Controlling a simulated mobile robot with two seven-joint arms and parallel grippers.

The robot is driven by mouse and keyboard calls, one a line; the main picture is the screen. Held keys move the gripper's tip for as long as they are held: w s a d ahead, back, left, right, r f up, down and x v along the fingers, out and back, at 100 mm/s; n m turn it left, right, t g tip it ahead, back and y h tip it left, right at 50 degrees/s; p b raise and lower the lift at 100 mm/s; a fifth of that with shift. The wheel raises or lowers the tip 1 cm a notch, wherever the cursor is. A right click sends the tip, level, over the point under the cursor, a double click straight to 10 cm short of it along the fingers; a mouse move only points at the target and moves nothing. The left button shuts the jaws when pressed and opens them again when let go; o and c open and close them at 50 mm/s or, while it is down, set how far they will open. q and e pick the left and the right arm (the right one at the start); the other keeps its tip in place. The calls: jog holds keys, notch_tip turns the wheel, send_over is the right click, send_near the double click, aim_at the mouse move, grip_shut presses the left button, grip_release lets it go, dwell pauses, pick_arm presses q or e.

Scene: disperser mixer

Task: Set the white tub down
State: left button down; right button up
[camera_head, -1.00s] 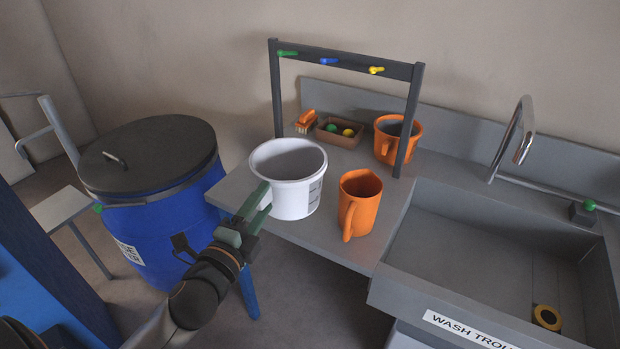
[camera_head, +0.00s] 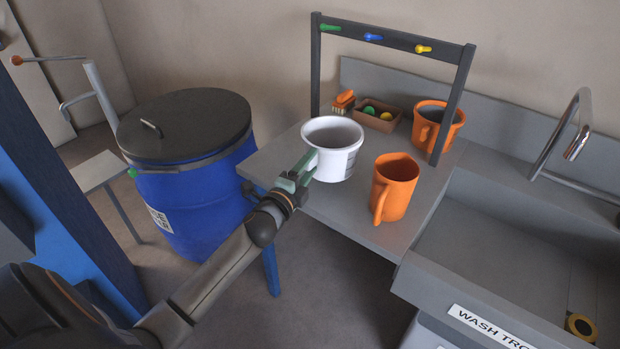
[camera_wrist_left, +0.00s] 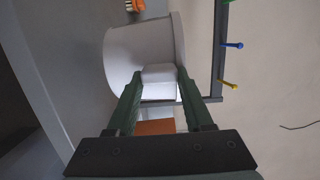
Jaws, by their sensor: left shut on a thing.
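The white tub (camera_head: 338,163) is upright over the left part of the grey worktop, left of the nearer orange jug (camera_head: 396,188). My left gripper (camera_head: 304,170) is shut on the tub's near left side. In the left wrist view the tub (camera_wrist_left: 140,50) is between and beyond the green fingers (camera_wrist_left: 158,92). The tub's underside is hidden, so I cannot tell whether it touches the worktop (camera_head: 290,160). My right gripper is not in view.
A dark rack (camera_head: 400,42) with coloured pegs stands behind the tub. A second orange jug (camera_head: 437,118), a small box (camera_head: 378,118) and an orange brush (camera_head: 343,101) are at the back. A lidded blue drum (camera_head: 200,205) is left; the sink (camera_head: 510,250) is right.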

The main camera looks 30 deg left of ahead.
pick_arm(q)
jog(key=shift+w+f+b, duration=0.15)
jog(key=shift+f+b, duration=0.1)
jog(key=shift+f, duration=0.65)
jog(key=shift+w+f+b, duration=0.1)
jog(key=shift+f+b, duration=0.15)
jog(key=shift+f, duration=0.65)
jog(key=shift+f, duration=0.15)
jog(key=shift+c, duration=1.5)
grip_release()
